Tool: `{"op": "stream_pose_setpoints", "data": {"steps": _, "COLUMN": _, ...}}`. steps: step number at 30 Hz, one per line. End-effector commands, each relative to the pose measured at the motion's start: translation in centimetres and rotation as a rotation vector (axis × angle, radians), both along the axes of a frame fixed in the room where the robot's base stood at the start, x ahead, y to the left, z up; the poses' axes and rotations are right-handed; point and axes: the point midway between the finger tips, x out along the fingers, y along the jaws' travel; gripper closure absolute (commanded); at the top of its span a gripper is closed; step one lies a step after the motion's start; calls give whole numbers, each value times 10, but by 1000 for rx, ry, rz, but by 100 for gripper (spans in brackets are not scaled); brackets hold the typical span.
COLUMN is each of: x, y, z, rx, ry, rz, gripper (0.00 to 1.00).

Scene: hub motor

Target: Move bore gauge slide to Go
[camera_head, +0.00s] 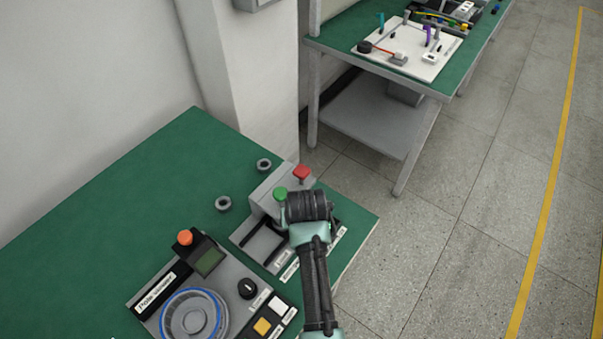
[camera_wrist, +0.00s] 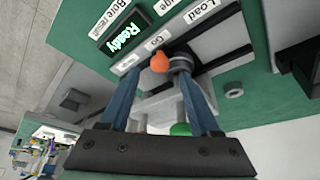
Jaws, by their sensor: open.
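The bore gauge (camera_head: 262,245) is a grey unit with dark slots on the green bench, partly hidden by my arm in the head view. In the wrist view its lit display (camera_wrist: 125,37) reads "Ready", beside labels "Go" (camera_wrist: 155,42) and "Load" (camera_wrist: 205,9). An orange knob (camera_wrist: 159,63), which looks like the slide's handle, is close to the "Go" label, next to a grey cylindrical part (camera_wrist: 181,63). My gripper (camera_wrist: 157,76) is open, its blue fingers on either side of the knob. I cannot tell whether they touch it. The knob is hidden in the head view.
A green knob (camera_head: 281,193) and a red knob (camera_head: 302,173) stand on the gauge's back block. Two grey rings (camera_head: 223,203) (camera_head: 264,164) lie behind. The pole winder (camera_head: 163,285) stands front left. Another bench (camera_head: 350,36) is at the back right. The left bench top is clear.

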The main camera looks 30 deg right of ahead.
Motion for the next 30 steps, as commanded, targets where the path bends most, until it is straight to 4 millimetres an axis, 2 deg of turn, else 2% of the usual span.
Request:
{"op": "stream_pose_setpoints", "data": {"steps": 9, "x": -20, "y": 10, "z": 55, "rx": -2, "ry": -3, "rz": 1, "gripper": 37}}
{"op": "stream_pose_setpoints", "data": {"steps": 15, "x": -29, "y": 14, "z": 78, "rx": -1, "ry": -2, "rz": 0, "gripper": 37}}
{"op": "stream_pose_setpoints", "data": {"steps": 21, "x": -33, "y": 16, "z": 87, "rx": 0, "ry": 0, "rz": 0, "gripper": 37}}
{"op": "stream_pose_setpoints", "data": {"steps": 30, "x": -33, "y": 15, "z": 87, "rx": 0, "ry": 0, "rz": 0, "gripper": 37}}
